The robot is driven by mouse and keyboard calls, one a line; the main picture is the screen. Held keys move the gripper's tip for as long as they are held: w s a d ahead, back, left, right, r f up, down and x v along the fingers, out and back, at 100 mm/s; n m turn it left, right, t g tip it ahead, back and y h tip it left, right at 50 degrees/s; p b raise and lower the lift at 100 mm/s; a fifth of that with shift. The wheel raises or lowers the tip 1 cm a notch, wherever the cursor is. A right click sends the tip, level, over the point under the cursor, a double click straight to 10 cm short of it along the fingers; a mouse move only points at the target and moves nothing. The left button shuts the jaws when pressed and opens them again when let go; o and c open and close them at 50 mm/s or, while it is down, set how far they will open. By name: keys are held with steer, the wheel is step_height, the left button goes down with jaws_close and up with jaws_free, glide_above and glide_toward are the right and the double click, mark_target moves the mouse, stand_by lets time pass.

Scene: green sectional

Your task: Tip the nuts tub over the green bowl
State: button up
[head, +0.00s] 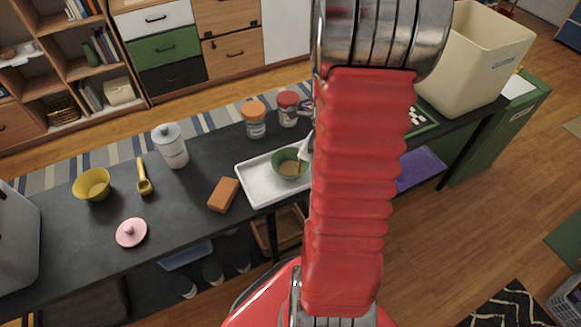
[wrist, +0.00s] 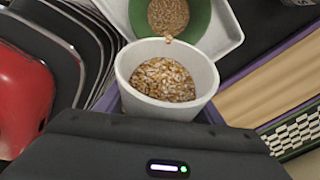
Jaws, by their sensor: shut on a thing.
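The nuts tub (wrist: 127,64) is white and holds many brown and tan nuts. My gripper (wrist: 165,110) is shut on it; in the head view my red arm hides the gripper. The tub is tilted toward the green bowl (wrist: 203,18), and a few nuts show at its lip on the bowl's side. The bowl holds a heap of brown nuts. In the head view the bowl (head: 277,156) stands upright on a tray, with part of the white tub (head: 305,148) showing above its right side.
The pale tray (head: 257,191) lies on the dark counter. An orange block (head: 223,194) is left of it; an orange-lidded jar (head: 254,120) and a red-lidded jar (head: 288,108) stand behind. A white canister (head: 170,148), yellow bowl (head: 91,185) and pink lid (head: 131,232) are farther left.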

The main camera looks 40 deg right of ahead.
steer(key=shift+s+r+g+h, duration=0.1)
steer(key=shift+r+g+h, duration=0.7)
steer(key=shift+g, duration=0.6)
stand_by(2.9)
steer(key=shift+d, duration=0.1)
steer(key=shift+t+y, duration=0.4)
steer(key=shift+t, duration=0.2)
steer(key=shift+f+t+y, duration=0.45)
steer(key=shift+t+y, duration=0.05)
steer(key=shift+t, duration=0.6)
steer(key=shift+s+d+r+t+y, duration=0.25)
steer(key=shift+s+r+t+y, duration=0.35)
steer(key=shift+t, duration=0.5)
steer(key=shift+s+d+r+t+y, duration=0.25)
steer(key=shift+s+r+t+y, duration=0.35)
steer(key=shift+t, duration=0.5)
steer(key=shift+r+t, duration=0.3)
